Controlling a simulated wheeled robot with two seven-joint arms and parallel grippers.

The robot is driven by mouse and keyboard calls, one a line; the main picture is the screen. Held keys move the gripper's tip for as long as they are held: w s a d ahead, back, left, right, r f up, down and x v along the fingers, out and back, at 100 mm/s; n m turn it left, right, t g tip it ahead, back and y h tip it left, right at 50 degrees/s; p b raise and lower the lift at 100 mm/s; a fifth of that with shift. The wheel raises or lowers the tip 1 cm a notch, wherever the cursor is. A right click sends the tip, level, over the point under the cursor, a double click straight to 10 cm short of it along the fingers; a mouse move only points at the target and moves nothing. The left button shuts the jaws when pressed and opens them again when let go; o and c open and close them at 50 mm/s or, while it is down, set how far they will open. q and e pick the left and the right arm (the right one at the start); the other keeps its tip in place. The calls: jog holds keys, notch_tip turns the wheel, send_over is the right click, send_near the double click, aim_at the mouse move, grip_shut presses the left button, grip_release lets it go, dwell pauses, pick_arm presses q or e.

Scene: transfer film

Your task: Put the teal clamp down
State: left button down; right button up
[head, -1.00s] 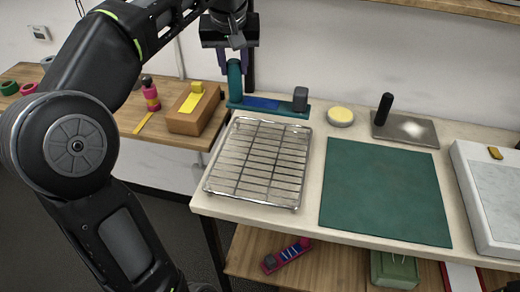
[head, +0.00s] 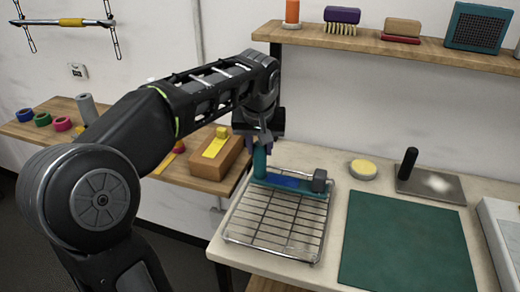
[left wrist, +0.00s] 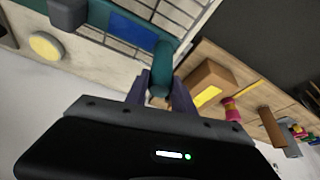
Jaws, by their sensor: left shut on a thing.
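The teal clamp (head: 292,188) is a flat teal bar with a blue patch, a grey block at its right end and an upright teal post at its left end. My left gripper (head: 262,142) is shut on the post from above. The clamp overlaps the far end of the wire rack (head: 270,240); I cannot tell whether it touches the rack. In the left wrist view the post of the clamp (left wrist: 163,60) stands between the fingers (left wrist: 158,92). My right gripper is not in view.
A green mat (head: 405,243) lies right of the rack. Behind are a yellow round sponge (head: 363,169) and a metal plate with a black handle (head: 408,165). A wooden block with a yellow piece (head: 216,158) sits on the left shelf. A shelf (head: 380,43) hangs above.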

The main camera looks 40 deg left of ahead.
pick_arm(q)
jog(key=shift+f, duration=0.4)
jog(key=shift+f, duration=0.15)
jog(key=c, duration=1.1)
grip_release()
jog(key=shift+r, duration=0.2)
jog(key=v, duration=1.1)
jog(key=shift+s+d+r, duration=0.2)
jog(key=shift+r, duration=0.15)
